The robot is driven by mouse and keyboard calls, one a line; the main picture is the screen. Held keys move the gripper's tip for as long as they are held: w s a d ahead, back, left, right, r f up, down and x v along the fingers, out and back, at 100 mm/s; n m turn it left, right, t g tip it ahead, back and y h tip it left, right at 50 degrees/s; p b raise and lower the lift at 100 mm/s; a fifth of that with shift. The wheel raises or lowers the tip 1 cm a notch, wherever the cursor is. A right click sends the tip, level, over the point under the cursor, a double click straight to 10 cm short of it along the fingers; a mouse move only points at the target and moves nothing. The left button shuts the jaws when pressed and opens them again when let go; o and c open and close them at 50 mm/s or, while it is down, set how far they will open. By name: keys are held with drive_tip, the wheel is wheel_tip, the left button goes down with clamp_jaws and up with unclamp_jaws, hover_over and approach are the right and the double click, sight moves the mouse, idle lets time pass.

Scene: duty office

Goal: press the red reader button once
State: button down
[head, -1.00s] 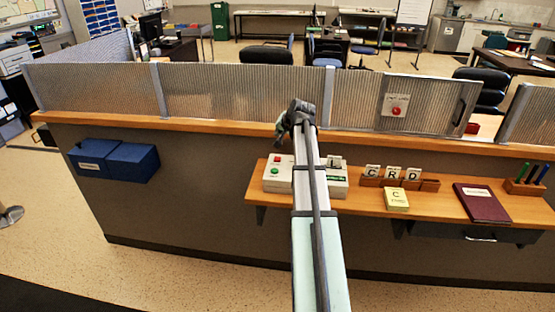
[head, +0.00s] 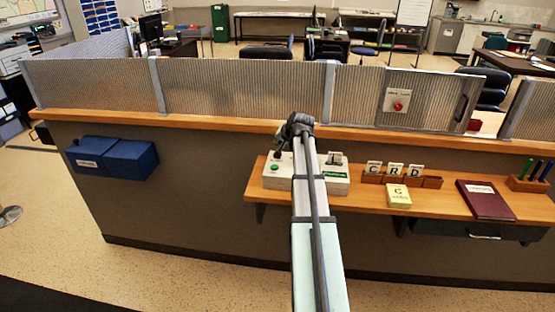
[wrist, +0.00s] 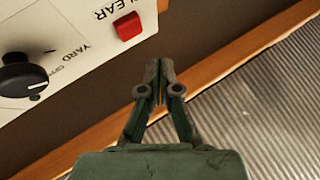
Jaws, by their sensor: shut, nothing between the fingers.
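A pale control box (head: 333,182) sits on the wooden shelf. In the wrist view its white face (wrist: 60,50) carries a red square button (wrist: 128,26) beside the word CLEAR, and a black knob (wrist: 25,76). In the head view a green button (head: 274,168) shows on the box, while my gripper hides the red one. My gripper (head: 278,153) is over the box's back left part. In the wrist view my gripper (wrist: 161,66) is shut and empty, its tips just below and right of the red button. I cannot tell the gap in depth.
A round red button (head: 398,106) is on the partition panel above the counter ledge (head: 220,122). Letter cards (head: 395,170), a yellow pad (head: 397,195), a maroon book (head: 485,199) and a pen holder (head: 528,184) are right of the box. A blue bin (head: 130,162) hangs left.

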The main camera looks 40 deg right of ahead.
drive_tip(key=shift+f+b, duration=0.45)
drive_tip(key=shift+f, duration=0.85)
idle(0.4)
drive_tip(key=shift+f, duration=0.45)
drive_tip(key=shift+f+b, duration=0.4)
drive_tip(key=shift+b, duration=0.1)
idle(0.6)
drive_tip(key=shift+r, duration=0.1)
idle(0.3)
drive_tip(key=shift+r+p, duration=0.45)
drive_tip(key=shift+r, duration=0.3)
drive_tip(key=shift+r+p, duration=1.25)
drive_tip(key=shift+r, duration=1.25)
